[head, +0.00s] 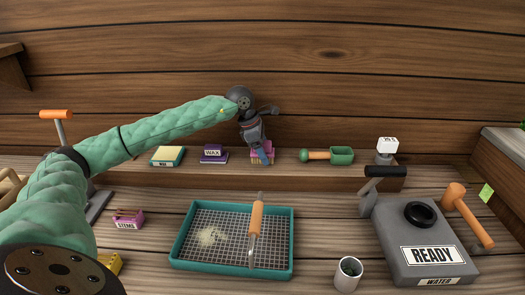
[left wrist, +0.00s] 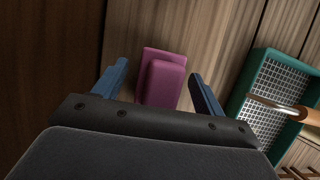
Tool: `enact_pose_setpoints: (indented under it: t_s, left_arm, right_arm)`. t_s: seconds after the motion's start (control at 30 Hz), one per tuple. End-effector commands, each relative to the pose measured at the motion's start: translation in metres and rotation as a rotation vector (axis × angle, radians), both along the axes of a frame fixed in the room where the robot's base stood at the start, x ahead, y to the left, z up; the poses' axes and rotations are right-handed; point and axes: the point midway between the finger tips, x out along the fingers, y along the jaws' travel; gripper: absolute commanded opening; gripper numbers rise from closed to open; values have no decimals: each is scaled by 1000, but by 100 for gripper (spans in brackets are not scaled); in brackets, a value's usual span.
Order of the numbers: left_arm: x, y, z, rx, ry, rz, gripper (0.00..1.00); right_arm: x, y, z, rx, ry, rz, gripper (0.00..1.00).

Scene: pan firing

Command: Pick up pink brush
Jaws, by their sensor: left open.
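The pink brush (head: 256,158) stands on the back ledge near the middle, partly covered by my left gripper (head: 263,156) in the head view. In the left wrist view the pink brush (left wrist: 165,80) shows as a pink block with a smaller raised block on it. My left gripper (left wrist: 159,78) is open, with one blue finger on each side of the brush. A gap shows between the brush and each finger there. How far down the fingers reach is hard to tell. My right gripper is not in view.
A purple wax box (head: 213,154) and a yellow-topped box (head: 168,156) sit left of the brush on the ledge; a green scoop (head: 341,156) lies right. In front are a teal mesh tray (head: 183,262) with an orange-handled tool (head: 256,218), and a grey water box (head: 398,255).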

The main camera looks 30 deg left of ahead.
Motion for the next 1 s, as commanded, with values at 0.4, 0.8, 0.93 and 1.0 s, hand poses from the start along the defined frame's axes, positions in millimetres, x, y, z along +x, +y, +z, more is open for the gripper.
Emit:
enact_pose_setpoints:
  t_s: [0.4, 0.8, 0.93, 1.0]
  left_arm:
    - [1, -1, -5, 0, -1, 0, 51]
    - [1, -1, -4, 0, -1, 0, 20]
    - [1, -1, 2, 0, -2, 0, 20]
    - [2, -1, 9, -1, -3, 0, 20]
  right_arm:
    - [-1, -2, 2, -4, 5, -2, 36]
    - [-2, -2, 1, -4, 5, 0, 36]
    - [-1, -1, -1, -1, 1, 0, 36]
    - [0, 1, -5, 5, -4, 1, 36]
